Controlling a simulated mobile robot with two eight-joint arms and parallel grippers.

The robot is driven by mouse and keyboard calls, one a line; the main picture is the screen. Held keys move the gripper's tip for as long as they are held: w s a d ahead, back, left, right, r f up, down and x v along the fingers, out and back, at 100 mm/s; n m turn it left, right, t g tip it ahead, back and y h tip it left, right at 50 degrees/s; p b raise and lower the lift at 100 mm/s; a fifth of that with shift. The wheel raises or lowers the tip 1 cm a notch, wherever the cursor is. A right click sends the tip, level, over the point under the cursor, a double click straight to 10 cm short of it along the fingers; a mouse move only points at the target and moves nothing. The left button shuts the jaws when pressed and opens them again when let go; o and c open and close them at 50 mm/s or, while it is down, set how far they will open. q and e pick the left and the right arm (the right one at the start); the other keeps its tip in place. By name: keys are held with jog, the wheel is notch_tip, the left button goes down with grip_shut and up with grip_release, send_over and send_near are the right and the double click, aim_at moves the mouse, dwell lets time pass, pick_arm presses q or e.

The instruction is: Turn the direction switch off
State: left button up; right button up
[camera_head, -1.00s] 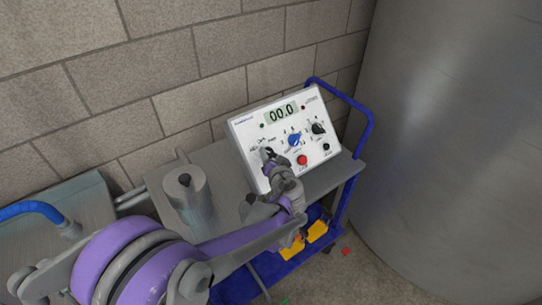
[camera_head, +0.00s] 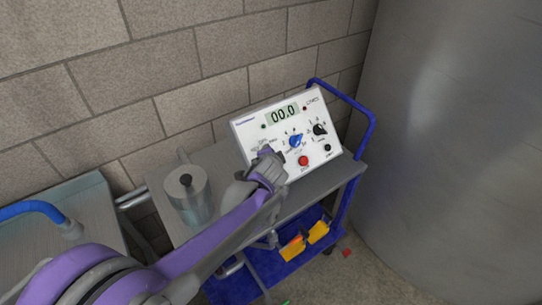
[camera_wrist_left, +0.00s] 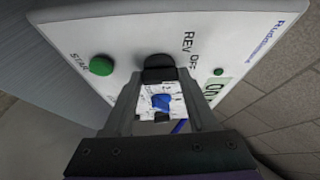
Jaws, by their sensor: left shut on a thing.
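The white control box (camera_head: 242,130) stands tilted on the cart's grey top, its display reading 00.0. My left gripper (camera_head: 268,156) is at the left part of its face and covers that area in the head view. In the left wrist view, the gripper (camera_wrist_left: 160,84) is shut on the black direction switch (camera_wrist_left: 159,66), beside the printed words REV and OFF. The switch's exact setting is hard to read, as the fingers hide part of it and its labels. My right gripper is not in view.
A blue knob (camera_head: 296,140), a black knob (camera_head: 320,129) and a red button (camera_head: 303,160) are on the box face. A green button (camera_wrist_left: 102,65) is near the switch. A grey lidded pot (camera_head: 188,205) stands left of my arm. A large metal tank (camera_head: 450,130) fills the right.

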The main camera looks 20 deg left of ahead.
pick_arm(q)
jog(key=shift+m, duration=0.3)
jog(key=o, duration=1.4)
jog(key=shift+a, duration=0.1)
jog(key=shift+c, duration=0.2)
jog(key=p+v, duration=0.1)
jog(key=v, duration=0.9)
jog(key=shift+s+r, duration=0.2)
jog(key=shift+r, duration=0.2)
